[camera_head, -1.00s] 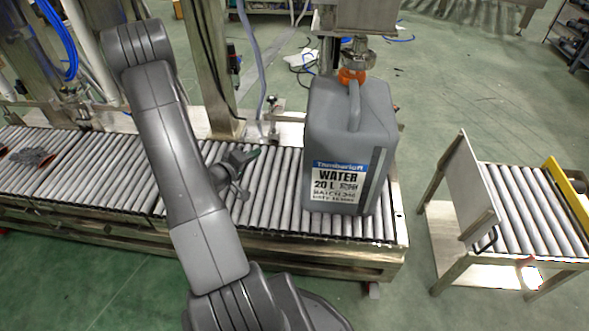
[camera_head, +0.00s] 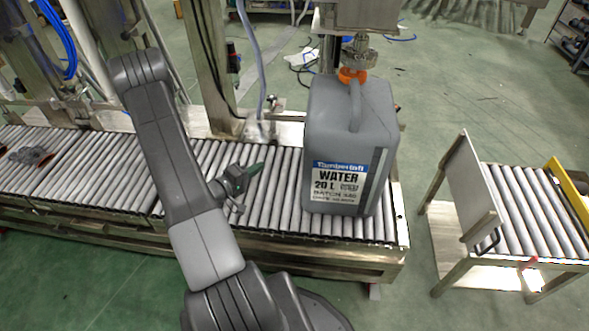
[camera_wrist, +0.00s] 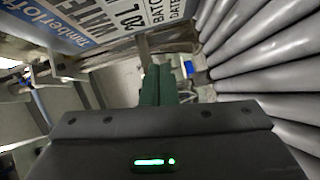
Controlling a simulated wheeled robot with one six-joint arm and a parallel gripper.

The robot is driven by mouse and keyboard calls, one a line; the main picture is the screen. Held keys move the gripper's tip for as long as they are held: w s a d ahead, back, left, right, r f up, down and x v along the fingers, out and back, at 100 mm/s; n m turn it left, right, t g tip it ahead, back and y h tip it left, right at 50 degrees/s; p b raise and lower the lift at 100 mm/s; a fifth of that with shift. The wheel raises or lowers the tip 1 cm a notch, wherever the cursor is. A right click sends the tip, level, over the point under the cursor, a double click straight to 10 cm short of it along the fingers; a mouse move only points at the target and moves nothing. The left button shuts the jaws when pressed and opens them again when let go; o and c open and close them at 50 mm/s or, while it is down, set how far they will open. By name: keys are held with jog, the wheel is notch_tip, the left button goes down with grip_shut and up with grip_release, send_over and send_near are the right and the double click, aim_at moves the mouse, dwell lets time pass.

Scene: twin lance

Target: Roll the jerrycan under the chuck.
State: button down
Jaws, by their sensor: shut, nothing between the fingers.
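The grey jerrycan (camera_head: 340,118) stands upright on the roller conveyor (camera_head: 120,170), near its right end. Its white and blue WATER 20 L label faces the camera. Its orange cap (camera_head: 352,76) is at the top. The metal chuck (camera_head: 360,52) hangs just above the cap; I cannot tell whether they are exactly in line or touching. My gripper (camera_head: 258,168) is left of the jerrycan, low over the rollers, with a visible gap to it. In the wrist view its green fingers (camera_wrist: 158,84) are together and empty, and the jerrycan's label (camera_wrist: 100,22) fills the upper left.
A separate roller stand (camera_head: 535,215) with an upright plate (camera_head: 460,190) stands to the right, across a gap of green floor. Dark items (camera_head: 30,156) lie on the conveyor's far left. A metal post (camera_head: 212,70) rises behind the rollers. Rollers between my gripper and the jerrycan are clear.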

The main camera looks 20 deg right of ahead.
jog(key=shift+s+a+f+g+h, duration=0.15)
jog(key=shift+s+f+g+h, duration=0.4)
jog(key=shift+f, duration=0.35)
jog(key=shift+s+a+f+g+h, duration=0.15)
jog(key=shift+s+f+g+h, duration=0.35)
jog(key=shift+f, duration=0.4)
jog(key=shift+s, duration=0.15)
jog(key=shift+d, duration=0.1)
jog(key=shift+b+x, duration=1.4)
jog(key=shift+x, duration=3.45)
jog(key=shift+s+d+b, duration=0.35)
jog(key=shift+s+d, duration=0.05)
jog(key=shift+d, duration=0.4)
jog(key=shift+s+d+b, duration=0.3)
jog(key=shift+s+d, duration=0.1)
jog(key=shift+d, duration=0.4)
jog(key=shift+s+d, duration=0.1)
jog(key=shift+d, duration=0.05)
